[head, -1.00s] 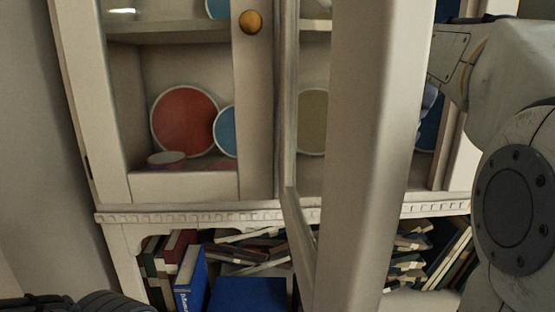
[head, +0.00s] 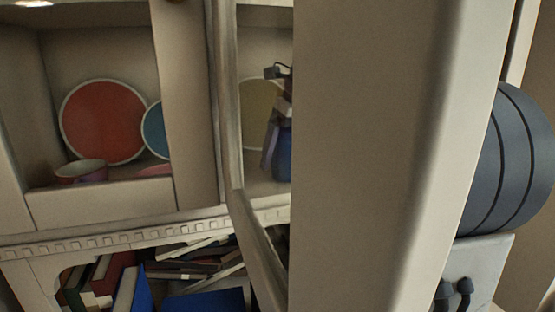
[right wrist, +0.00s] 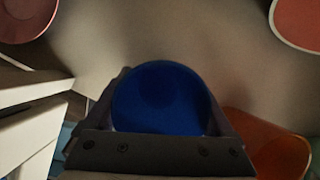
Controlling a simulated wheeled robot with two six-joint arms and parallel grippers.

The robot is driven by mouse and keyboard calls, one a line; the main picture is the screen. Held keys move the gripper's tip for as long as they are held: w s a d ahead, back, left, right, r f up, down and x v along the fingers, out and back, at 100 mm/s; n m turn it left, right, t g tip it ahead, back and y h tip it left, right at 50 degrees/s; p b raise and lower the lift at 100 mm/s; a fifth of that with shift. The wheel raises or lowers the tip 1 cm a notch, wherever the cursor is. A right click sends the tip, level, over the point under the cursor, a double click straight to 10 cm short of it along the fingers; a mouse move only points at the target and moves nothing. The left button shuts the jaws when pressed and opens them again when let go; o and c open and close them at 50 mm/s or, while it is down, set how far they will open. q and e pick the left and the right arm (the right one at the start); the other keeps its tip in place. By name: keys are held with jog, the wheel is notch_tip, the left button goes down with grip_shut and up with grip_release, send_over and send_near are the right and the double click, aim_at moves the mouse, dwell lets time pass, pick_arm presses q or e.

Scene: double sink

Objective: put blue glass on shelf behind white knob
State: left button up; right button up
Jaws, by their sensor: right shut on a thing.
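The blue glass (head: 283,152) is in my right gripper (head: 274,135), inside the cabinet behind the open door's pane in the head view. The door's broad white stile hides the rest of that arm and part of the glass. In the right wrist view, the fingers stand on both sides of the blue glass (right wrist: 160,98), seen from its end. The glass is close above the cabinet shelf (head: 255,188); I cannot tell whether it touches. A knob (head: 175,2) barely shows at the top edge; its colour is unclear. My left gripper is out of view.
The open cabinet door (head: 375,160) fills the right middle. On the left stand a red plate (head: 103,120), a blue plate (head: 154,130) and a small bowl (head: 82,171). An orange object (right wrist: 268,145) is beside the gripper in the wrist view. Books (head: 195,262) lie below.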

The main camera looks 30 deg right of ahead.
jog(key=shift+w+a+f, duration=0.1)
jog(key=shift+w+a, duration=0.25)
jog(key=shift+s, duration=0.1)
jog(key=o, duration=1.3)
jog(key=shift+f, duration=0.1)
jog(key=p+v, duration=0.1)
jog(key=v, duration=0.5)
jog(key=shift+d+r+p, duration=0.1)
jog(key=shift+r+p, duration=0.3)
jog(key=shift+s+r, duration=0.3)
jog(key=shift+r, duration=0.15)
